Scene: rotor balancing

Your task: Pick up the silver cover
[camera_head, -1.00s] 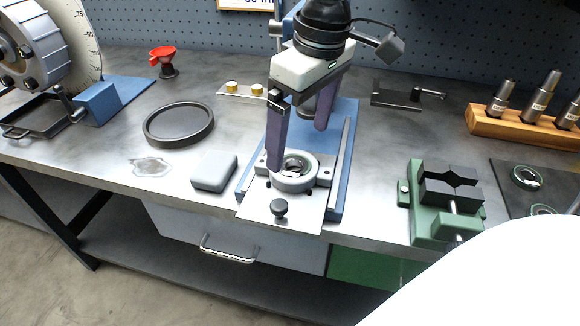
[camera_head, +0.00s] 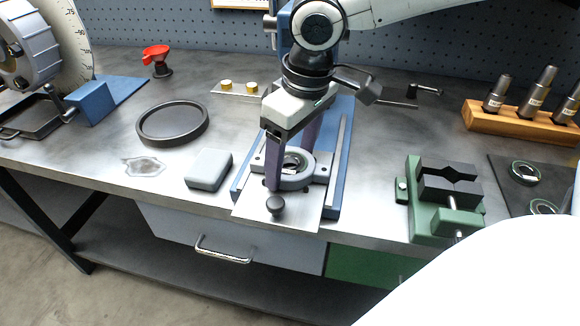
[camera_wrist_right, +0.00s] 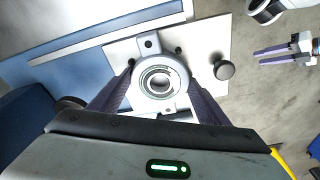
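The silver cover appears to be the flat silver plate (camera_head: 297,215) with a dark round knob (camera_head: 276,205) at the front of the blue fixture. The plate also shows pale in the wrist view (camera_wrist_right: 213,38), with its knob (camera_wrist_right: 224,69) to the right of the ring. My right gripper (camera_head: 289,170) points down over the fixture, its purple fingers spread and empty. In the wrist view its fingertips (camera_wrist_right: 161,84) lie on either side of the grey ring housing (camera_wrist_right: 160,98); contact cannot be told. My left gripper (camera_wrist_right: 284,54) shows only at the wrist view's upper right, fingers apart.
A grey block (camera_head: 209,170) and a dark round tray (camera_head: 172,123) lie left of the fixture (camera_head: 337,165). A green vise (camera_head: 433,200) stands right, a wooden tool rack (camera_head: 515,128) farther right. Bare table lies between fixture and vise.

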